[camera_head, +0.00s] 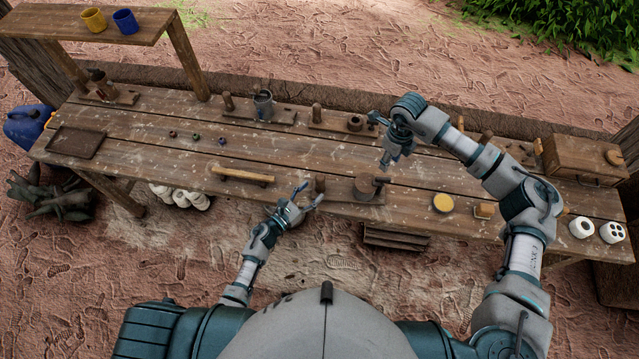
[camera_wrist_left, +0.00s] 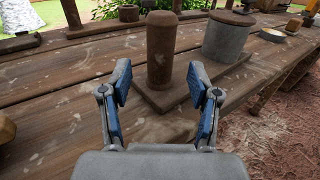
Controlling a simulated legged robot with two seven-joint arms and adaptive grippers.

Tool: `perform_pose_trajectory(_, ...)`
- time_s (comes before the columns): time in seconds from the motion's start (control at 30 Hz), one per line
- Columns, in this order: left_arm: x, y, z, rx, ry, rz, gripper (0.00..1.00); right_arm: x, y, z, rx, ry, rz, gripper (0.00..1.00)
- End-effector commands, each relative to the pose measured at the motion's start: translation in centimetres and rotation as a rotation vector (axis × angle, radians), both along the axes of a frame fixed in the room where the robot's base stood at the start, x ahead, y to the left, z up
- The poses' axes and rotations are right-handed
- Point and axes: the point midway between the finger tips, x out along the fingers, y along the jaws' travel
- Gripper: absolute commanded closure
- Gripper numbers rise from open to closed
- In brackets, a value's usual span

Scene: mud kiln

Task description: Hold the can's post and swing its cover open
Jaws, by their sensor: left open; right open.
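The grey can (camera_head: 364,190) stands near the table's front edge on a wooden base board (camera_head: 345,198), with a brown cover on top. Its round-topped wooden post (camera_head: 320,184) stands upright on the same board, left of the can. In the left wrist view, the post (camera_wrist_left: 161,50) is straight ahead, with the can (camera_wrist_left: 225,40) to its right. The cover (camera_wrist_left: 232,17) lies flat on the can. My left gripper (camera_head: 313,191) is open just in front of the post; the post is beyond its fingertips (camera_wrist_left: 160,80). My right gripper (camera_head: 381,142) is open above the table, behind the can.
A wooden bar handle (camera_head: 243,175) lies left of the post. Along the back stand more boards with posts and a grey cup (camera_head: 263,105). A yellow disc (camera_head: 443,203) lies right of the can. A wooden box (camera_head: 582,158) stands at the right end.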

Motion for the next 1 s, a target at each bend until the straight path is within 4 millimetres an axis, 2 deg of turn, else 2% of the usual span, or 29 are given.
perform_pose_trajectory(0.1,1.7,-1.4,0.1,-0.001,-0.001,-0.001,0.38,0.0,0.0,0.0,0.0,0.0,0.0,0.58)
perform_pose_trajectory(0.3,3.3,-2.7,0.0,-0.001,0.001,0.0,0.38,0.0,0.0,0.0,0.0,0.0,0.0,0.58)
perform_pose_trajectory(0.67,3.6,-3.0,0.0,-0.001,0.001,0.0,0.38,0.0,0.0,0.0,0.0,0.0,0.0,0.58)
perform_pose_trajectory(0.9,3.6,-3.0,0.0,-0.001,0.001,0.0,0.98,0.0,0.0,0.0,0.0,0.0,0.0,0.58)
perform_pose_trajectory(1.0,3.6,-3.0,0.0,-0.001,0.001,0.0,1.0,0.0,0.0,0.0,0.0,0.0,0.0,0.58)
